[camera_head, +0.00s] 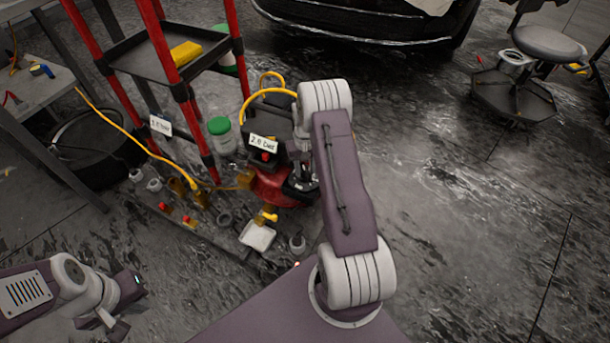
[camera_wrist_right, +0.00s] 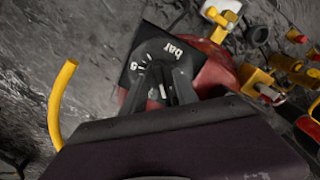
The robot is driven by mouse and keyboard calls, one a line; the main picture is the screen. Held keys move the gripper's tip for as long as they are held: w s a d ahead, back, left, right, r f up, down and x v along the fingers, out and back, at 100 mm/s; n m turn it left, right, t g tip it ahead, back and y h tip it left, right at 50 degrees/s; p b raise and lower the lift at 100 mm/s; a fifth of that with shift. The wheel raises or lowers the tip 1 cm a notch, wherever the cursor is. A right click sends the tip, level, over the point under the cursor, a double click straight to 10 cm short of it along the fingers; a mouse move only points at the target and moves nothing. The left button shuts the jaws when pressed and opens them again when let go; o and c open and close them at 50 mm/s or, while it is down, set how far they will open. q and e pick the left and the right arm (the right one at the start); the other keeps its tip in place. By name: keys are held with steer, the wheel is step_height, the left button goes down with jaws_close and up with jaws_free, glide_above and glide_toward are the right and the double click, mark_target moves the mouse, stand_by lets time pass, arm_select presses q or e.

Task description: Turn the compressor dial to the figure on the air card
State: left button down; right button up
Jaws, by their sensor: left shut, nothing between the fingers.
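The red compressor (camera_head: 275,187) stands on the floor, partly hidden behind my right arm. A white card (camera_head: 263,143) on it shows a handwritten figure that looks like 2.0 or 2.8 bar; I cannot read it surely. The dial's black face (camera_wrist_right: 150,55) shows in the right wrist view, with "bar", a 5 and a 1 visible. My right gripper (camera_wrist_right: 167,72) is at the dial, one finger on each side of its middle; the fingers hide most of the knob, so its grip is unclear. My left gripper (camera_head: 112,318) is shut and empty, low at the left, away from the compressor.
A red-framed cart (camera_head: 150,50) with a small white card (camera_head: 160,125) stands left of the compressor. A yellow hose (camera_head: 125,130) runs down to brass fittings (camera_head: 188,190) on the floor. A green-lidded jar (camera_head: 222,138) stands close by. Open floor lies to the right.

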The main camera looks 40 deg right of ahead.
steer(key=shift+f, duration=0.5)
steer(key=shift+r, duration=0.1)
jaws_close()
